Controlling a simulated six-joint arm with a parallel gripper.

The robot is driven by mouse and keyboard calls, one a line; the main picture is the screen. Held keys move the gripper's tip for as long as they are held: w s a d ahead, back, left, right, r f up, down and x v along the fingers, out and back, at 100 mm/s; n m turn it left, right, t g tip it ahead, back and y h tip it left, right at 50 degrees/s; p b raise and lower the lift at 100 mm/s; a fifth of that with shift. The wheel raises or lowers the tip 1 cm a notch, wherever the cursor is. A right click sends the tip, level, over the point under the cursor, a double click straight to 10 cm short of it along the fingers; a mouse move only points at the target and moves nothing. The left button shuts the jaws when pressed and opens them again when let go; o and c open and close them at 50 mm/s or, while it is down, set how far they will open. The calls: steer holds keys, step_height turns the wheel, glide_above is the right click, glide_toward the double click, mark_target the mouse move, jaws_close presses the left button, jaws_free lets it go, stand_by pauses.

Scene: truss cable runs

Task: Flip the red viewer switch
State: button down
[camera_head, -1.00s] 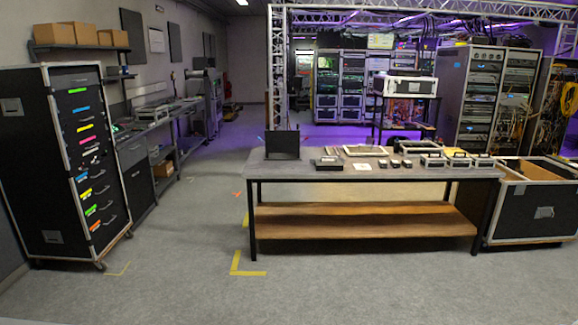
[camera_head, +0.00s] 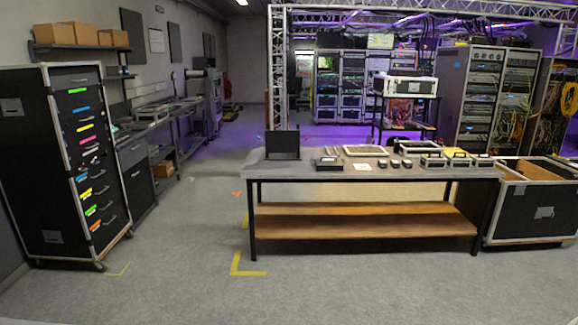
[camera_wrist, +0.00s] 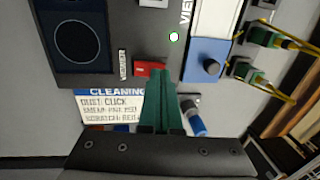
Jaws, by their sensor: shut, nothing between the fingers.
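In the wrist view, the red switch (camera_wrist: 148,67) is a small red rocker on a dark grey panel, beside a small white label with dark lettering. My gripper (camera_wrist: 161,74) has green fingers that are closed together and empty. Their tips overlap the right end of the red switch in the picture and hide part of it. I cannot tell whether they touch it. The head view does not show my gripper, and I cannot make out the switch there.
A round dark lens or screen (camera_wrist: 80,42) is left of the switch. A "CLEANING" card (camera_wrist: 108,108) lies below. Right are a blue block with a black knob (camera_wrist: 210,66) and green connectors with yellow cables (camera_wrist: 263,37). In the head view, a workbench (camera_head: 300,171) holds several small devices.

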steer(key=shift+f, duration=0.4)
steer(key=shift+r, duration=3.55)
steer(key=s+a+r+n, duration=0.3)
steer(key=a+r+n, duration=0.25)
steer(key=a, duration=0.65)
steer(key=s+a+r+n+g+y, duration=0.1)
steer(key=s+a+r+n, duration=0.1)
steer(key=s+a, duration=0.3)
steer(key=s+a+r+n+g, duration=0.1)
steer(key=s+a+n, duration=0.4)
steer(key=s, duration=0.3)
steer(key=shift+s+a+r+y, duration=0.25)
steer(key=shift+a+r+y, duration=0.15)
steer(key=shift+a, duration=0.1)
